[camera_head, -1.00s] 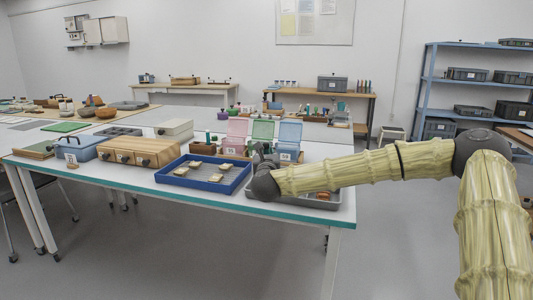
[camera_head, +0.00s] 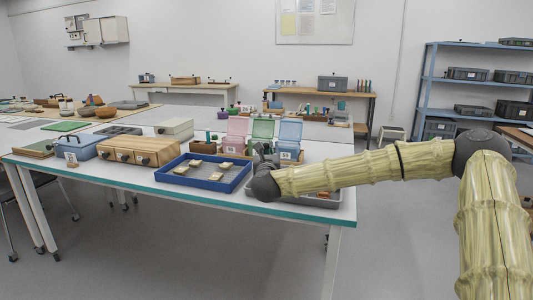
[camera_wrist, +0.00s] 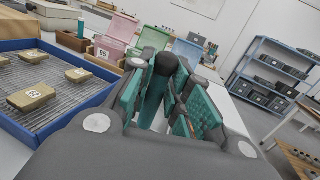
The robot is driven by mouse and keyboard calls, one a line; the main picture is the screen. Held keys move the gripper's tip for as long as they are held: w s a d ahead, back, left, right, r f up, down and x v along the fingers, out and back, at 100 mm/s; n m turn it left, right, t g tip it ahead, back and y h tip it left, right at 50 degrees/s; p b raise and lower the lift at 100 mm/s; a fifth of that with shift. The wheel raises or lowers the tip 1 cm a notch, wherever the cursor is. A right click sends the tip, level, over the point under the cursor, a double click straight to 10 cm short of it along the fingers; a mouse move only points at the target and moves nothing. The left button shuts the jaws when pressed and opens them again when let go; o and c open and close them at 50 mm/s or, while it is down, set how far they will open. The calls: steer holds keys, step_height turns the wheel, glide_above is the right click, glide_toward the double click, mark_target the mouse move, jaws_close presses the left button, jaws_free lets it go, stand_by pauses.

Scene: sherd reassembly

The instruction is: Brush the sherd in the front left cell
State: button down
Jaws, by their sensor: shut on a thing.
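A blue-rimmed tray (camera_head: 203,187) with a mesh floor holds several tan sherds. The front left sherd (camera_head: 180,170) lies near the tray's left end. In the wrist view the tray is at the left, with a labelled sherd (camera_wrist: 32,97) nearest me. My gripper (camera_head: 264,152) is just right of the tray, above the table. In the wrist view my gripper (camera_wrist: 163,75) has its teal pads closed around a slim thing with a dark round end (camera_wrist: 165,63), probably the brush. Its lower part and any bristles are hidden.
A grey tray (camera_head: 300,201) lies under my arm, partly hidden. Pink (camera_head: 238,130), green and blue (camera_head: 289,133) lidded boxes stand behind my gripper. A wooden drawer box (camera_head: 137,152) is left of the blue tray. The table's front edge is clear.

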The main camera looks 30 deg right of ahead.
steer(key=shift+f+b, duration=0.55)
steer(key=shift+f, duration=0.1)
steer(key=shift+w+a, duration=0.1)
stand_by(0.3)
